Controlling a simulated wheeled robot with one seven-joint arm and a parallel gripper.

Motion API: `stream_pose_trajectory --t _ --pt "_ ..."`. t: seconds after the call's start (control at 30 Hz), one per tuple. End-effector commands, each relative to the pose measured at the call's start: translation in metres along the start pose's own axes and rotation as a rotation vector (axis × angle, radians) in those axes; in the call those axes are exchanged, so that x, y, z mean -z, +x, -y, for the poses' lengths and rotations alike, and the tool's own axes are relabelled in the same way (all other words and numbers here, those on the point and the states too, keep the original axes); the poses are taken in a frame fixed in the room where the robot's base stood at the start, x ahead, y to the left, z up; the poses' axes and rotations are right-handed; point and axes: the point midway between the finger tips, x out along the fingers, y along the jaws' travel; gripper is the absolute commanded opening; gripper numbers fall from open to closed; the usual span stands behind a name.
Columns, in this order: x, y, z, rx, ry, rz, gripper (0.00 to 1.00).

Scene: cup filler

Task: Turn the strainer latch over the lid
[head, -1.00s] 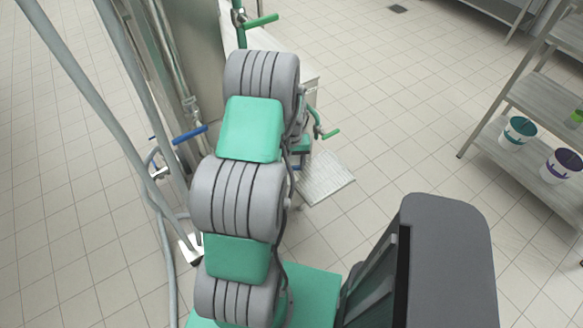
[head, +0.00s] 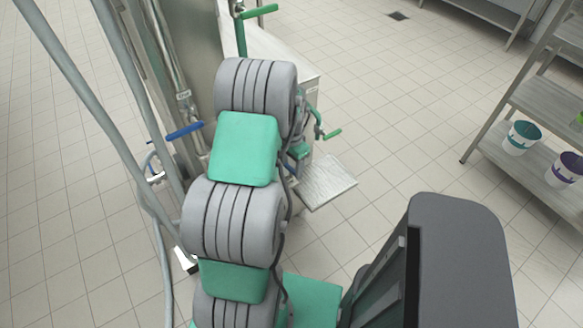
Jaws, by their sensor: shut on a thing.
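My arm, with grey ribbed joints and green links, rises through the middle of the head view and covers part of the machine. My gripper cannot be made out; the arm's far end is hidden behind its upper joint. I cannot make out the strainer latch or its lid. A steel machine (head: 186,60) stands beyond and to the left of my arm. It carries a blue-handled lever (head: 184,131) on its left. A green handle (head: 260,10) shows at the top, and another green handle (head: 332,134) shows right of my arm's upper joint.
A metal plate (head: 327,182) juts out low right of my arm. A steel shelf rack (head: 500,150) at the right holds a white-and-teal bucket (head: 521,138) and a white-and-purple bucket (head: 564,169). Grey pipes or hoses run down the left. Tiled floor between the machine and rack is clear.

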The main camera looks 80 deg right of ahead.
Motion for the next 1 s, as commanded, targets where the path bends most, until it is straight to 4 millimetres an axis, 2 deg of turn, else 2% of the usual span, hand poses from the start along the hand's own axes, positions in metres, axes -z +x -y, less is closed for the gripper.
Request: stream_pose_trajectory --t 0.3,0.83,0.87,1.0 --pt "0.0010 -0.0008 0.0005 0.001 0.127 -0.002 0.16" --pt "0.0011 -0.0012 0.0004 0.001 0.152 -0.002 0.16" --pt "0.0011 -0.0013 0.0004 0.001 0.152 -0.002 0.58" --pt "0.0008 -0.0009 0.0003 0.001 0.151 -0.002 0.69"
